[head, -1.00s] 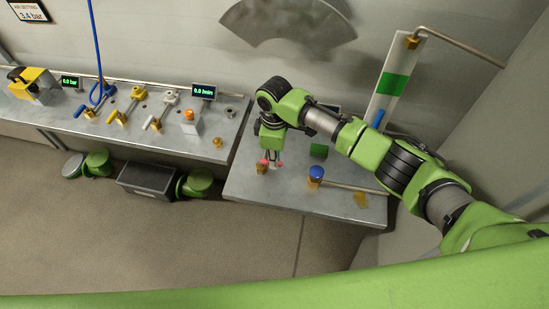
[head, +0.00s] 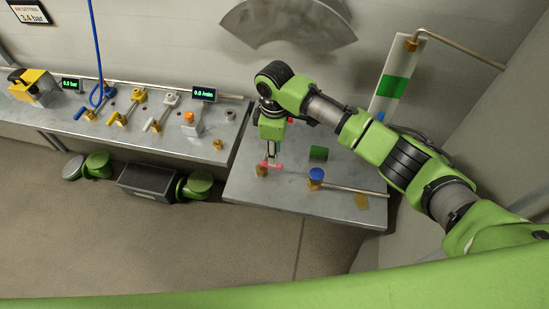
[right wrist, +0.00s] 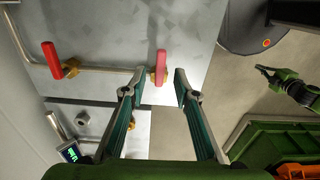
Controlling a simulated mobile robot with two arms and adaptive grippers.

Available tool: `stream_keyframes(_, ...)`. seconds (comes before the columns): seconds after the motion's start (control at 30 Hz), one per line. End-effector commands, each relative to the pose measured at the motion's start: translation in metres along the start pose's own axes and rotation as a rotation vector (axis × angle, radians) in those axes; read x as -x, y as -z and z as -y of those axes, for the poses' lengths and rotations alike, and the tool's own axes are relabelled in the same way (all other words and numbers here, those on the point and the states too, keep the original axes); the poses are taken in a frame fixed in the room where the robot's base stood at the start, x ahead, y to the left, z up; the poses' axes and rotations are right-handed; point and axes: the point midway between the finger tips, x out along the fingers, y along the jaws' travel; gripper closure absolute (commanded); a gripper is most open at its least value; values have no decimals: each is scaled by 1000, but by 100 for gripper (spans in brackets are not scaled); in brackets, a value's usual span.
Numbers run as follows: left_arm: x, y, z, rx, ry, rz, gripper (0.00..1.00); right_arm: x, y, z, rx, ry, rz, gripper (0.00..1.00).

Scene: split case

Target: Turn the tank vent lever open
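The lever at my right gripper is a pinkish-red handle (right wrist: 161,67) on a brass valve; it also shows in the head view (head: 270,165) at the front left of the metal bench. I cannot read a label naming it the tank vent. My right gripper (right wrist: 161,74) is open, its fingertips on either side of the lever with gaps visible; it also shows in the head view (head: 270,161). A second red lever (right wrist: 52,60) stands on the same pipe run. My left gripper (right wrist: 266,74) shows only in the right wrist view, small and away from the bench.
A blue round knob (head: 316,174) stands right of the lever, with a pipe running right. A left bench holds several small valves and a display (head: 204,93). A dark crate (head: 146,181) is on the floor.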

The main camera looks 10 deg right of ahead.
Motion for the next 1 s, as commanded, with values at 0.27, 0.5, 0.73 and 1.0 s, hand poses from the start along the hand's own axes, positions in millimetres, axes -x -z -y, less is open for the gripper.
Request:
stream_keyframes(0.27,0,0,-1,0,-1,0,100,56,1,-1,1,-3,-2,72)
stream_keyframes(0.5,0,1,-1,0,-1,-1,100,74,0,0,1,-1,0,72)
stream_keyframes(0.73,0,1,-1,0,-1,-1,100,75,0,0,1,-1,0,72)
stream_keyframes(1.0,0,1,-1,0,-1,-1,100,75,1,0,1,0,-1,72)
